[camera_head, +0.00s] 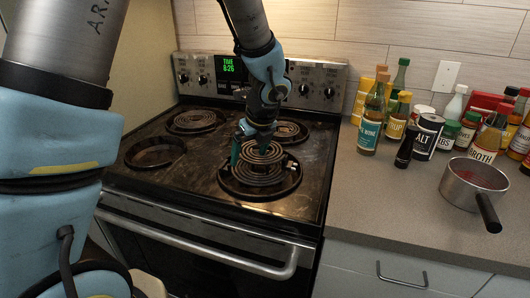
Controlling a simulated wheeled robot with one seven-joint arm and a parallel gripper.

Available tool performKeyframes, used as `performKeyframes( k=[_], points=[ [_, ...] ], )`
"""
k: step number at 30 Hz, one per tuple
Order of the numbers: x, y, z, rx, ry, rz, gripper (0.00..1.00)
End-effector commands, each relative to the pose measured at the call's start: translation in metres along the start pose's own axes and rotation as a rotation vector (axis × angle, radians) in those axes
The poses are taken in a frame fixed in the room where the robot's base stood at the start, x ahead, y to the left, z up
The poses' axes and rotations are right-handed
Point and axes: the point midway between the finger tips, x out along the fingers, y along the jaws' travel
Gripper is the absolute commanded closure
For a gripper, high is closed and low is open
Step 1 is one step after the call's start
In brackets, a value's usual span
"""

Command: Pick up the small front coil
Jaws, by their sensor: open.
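The front right burner of the stove (214,200) has dark spiral coil rings (262,178) over a wide black pan. A smaller spiral (266,154) shows at its upper part, seemingly lying on top; I cannot tell for certain whether it is a separate coil. The front left burner (155,153) is a dark ring with no coil spiral visible in it. My gripper (248,152) points down over the rear left part of the front right coils, open, its fingers close to them. Whether they touch is unclear, and the gripper hides part of the coils.
Coils sit at the back left (195,121) and back right (290,131). The control panel (310,85) with knobs rises behind. On the right counter stand several bottles and jars, including a black ALT canister (427,137), and a saucepan (474,184). The counter's front left is clear.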

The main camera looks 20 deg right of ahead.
Motion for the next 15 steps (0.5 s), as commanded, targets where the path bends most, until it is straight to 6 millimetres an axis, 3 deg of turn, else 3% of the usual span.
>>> performKeyframes(
  k=[6,15],
  points=[
    [0.0008,-0.0001,-0.0001,0.000,0.000,-0.001,0.02],
    [0.0005,-0.0001,-0.0001,0.000,0.000,-0.001,0.36]
  ],
)
